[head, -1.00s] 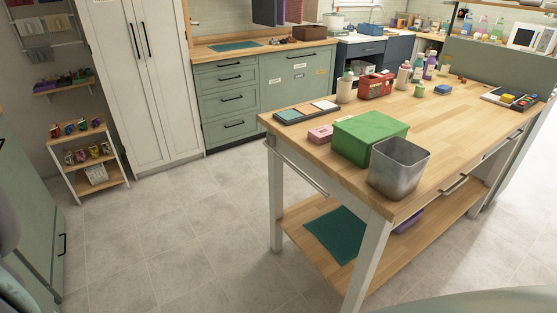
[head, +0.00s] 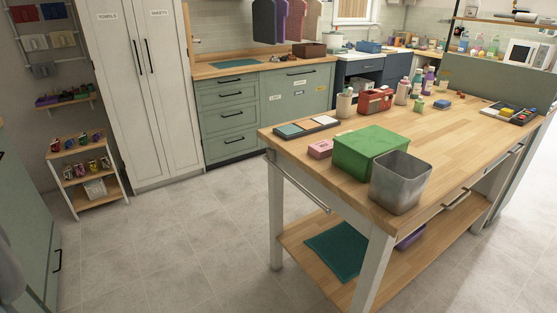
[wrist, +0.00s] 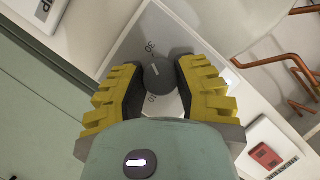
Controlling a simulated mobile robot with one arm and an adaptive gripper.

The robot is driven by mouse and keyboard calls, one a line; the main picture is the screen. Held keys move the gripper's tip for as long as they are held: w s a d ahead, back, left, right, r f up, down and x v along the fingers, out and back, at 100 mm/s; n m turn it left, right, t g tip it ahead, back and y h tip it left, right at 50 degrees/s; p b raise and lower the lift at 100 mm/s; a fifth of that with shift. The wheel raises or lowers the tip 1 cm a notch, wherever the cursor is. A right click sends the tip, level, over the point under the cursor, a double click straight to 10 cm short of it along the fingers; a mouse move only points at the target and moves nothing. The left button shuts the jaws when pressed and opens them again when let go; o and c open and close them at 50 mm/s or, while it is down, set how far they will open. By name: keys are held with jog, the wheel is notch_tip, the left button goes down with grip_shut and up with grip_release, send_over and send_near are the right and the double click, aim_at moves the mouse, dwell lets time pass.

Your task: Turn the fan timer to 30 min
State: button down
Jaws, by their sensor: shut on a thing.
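In the wrist view, the fan timer is a grey panel (wrist: 188,36) with a dark grey round knob (wrist: 158,76). The number 30 is printed on the panel just above the knob, and a partly hidden number, seemingly 10, shows below it. A short pale mark shows on the knob; which number it points to is hard to tell. My gripper (wrist: 160,70), with yellow ribbed fingers and dark pads, is shut on the knob, one finger on each side. The head view does not show the timer or the gripper.
In the wrist view, a red switch (wrist: 265,155) on a white plate is at the lower right and copper pipes (wrist: 290,62) at the right. In the head view, a wooden table (head: 455,125) carries a green box (head: 368,152) and a metal bin (head: 400,182); the floor left of it is clear.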

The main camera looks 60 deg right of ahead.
jog(key=shift+f, duration=0.15)
jog(key=c, duration=0.6)
grip_release()
jog(key=shift+v, duration=6.1)
jog(key=shift+a, duration=0.1)
